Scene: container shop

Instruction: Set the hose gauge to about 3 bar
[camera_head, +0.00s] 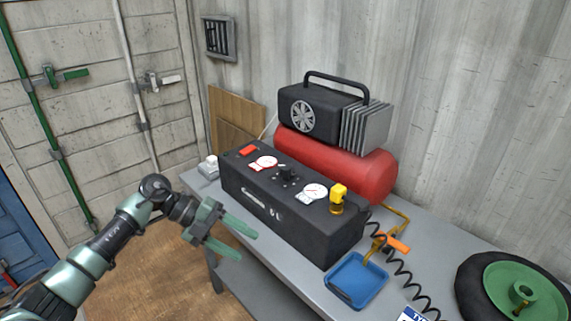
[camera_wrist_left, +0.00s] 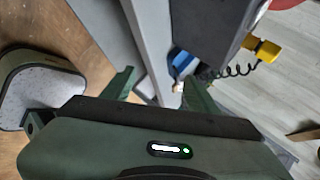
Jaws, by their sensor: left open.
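A black control box (camera_head: 290,215) stands on the grey bench, with two round white gauges on its top. The left gauge (camera_head: 266,162) lies near a red switch (camera_head: 248,150). The right gauge (camera_head: 314,191) lies beside a yellow knob (camera_head: 338,197); the needle readings are too small to tell. A black knob (camera_head: 287,174) sits between the gauges. My left gripper (camera_head: 249,248) is open and empty, in front of the box and apart from it. In the left wrist view, its open fingers (camera_wrist_left: 158,88) show, with the yellow knob (camera_wrist_left: 262,48) beyond at upper right. My right gripper is not in view.
A red tank (camera_head: 345,165) with a black compressor (camera_head: 310,115) stands behind the box. A blue tray (camera_head: 357,281), an orange-handled hose fitting (camera_head: 392,243) and a coiled black hose lie right of it. A wheel with a green hub (camera_head: 517,290) is at far right.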

